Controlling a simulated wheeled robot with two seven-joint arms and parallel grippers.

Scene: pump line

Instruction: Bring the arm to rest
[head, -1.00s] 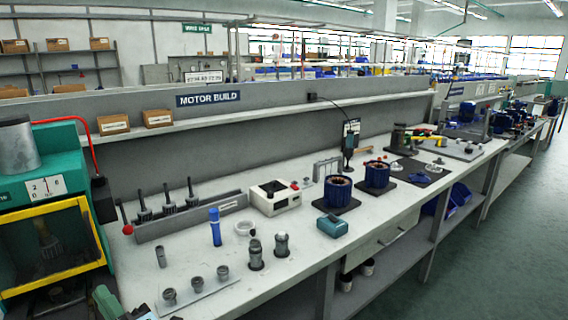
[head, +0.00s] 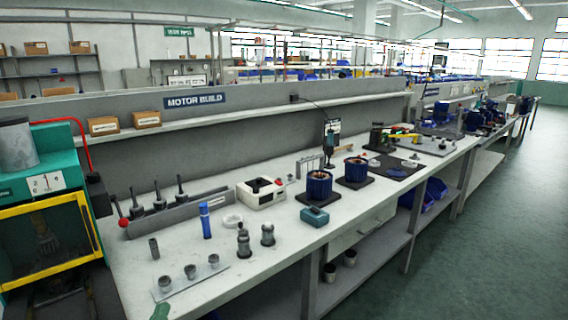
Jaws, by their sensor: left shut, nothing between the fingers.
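Only a small green piece of my left arm's end, with the left gripper (head: 160,312), shows at the bottom edge of the head view, left of centre. It is in front of the near edge of the white workbench (head: 250,285), close to the grey strip (head: 190,280) with several small metal cups. The fingers are shut and hold nothing; most of the gripper is cut off by the frame. My right gripper is out of view.
A green press with a yellow-framed window (head: 48,250) stands at the left. A blue bottle (head: 205,221), metal fittings (head: 267,235), a teal box (head: 314,217) and blue motor stators (head: 319,184) stand on the bench. The floor (head: 470,260) at right is clear.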

